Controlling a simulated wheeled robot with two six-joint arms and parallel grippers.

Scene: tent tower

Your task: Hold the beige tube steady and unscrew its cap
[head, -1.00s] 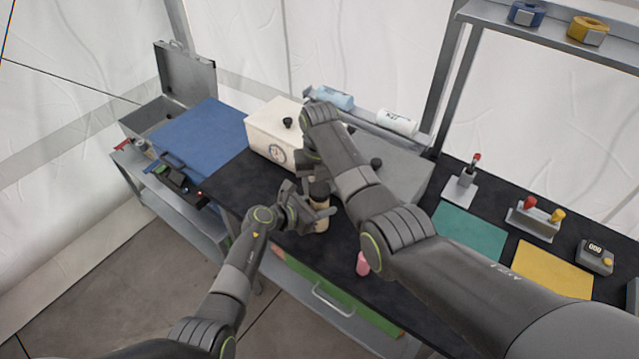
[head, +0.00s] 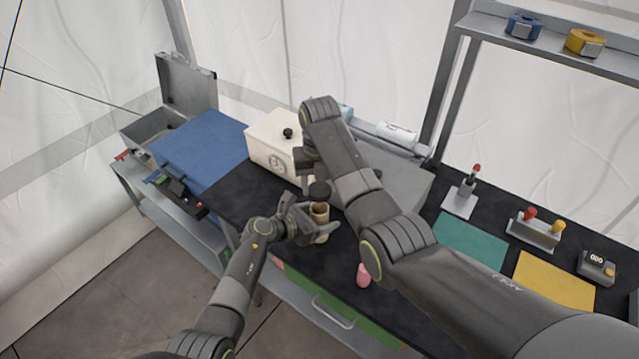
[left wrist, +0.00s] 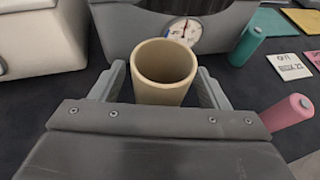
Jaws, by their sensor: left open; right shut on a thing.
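The beige tube (head: 320,224) stands upright near the front edge of the black tabletop, with its hollow mouth showing. In the left wrist view the tube (left wrist: 160,92) is uncapped and stands between my left gripper's fingers. My left gripper (head: 314,228) is open around the tube, with one finger on each side (left wrist: 162,88). The dark cap (head: 319,190) is above and apart from the tube. My right gripper (head: 313,174) is shut on the cap, its fingers partly hidden by my right arm.
A white box (head: 270,140) with a gauge stands behind the tube. A pink cylinder (head: 363,275) stands to the right near the front edge. A blue case (head: 200,138) lies at the left. Teal (head: 468,243) and yellow mats lie at the right.

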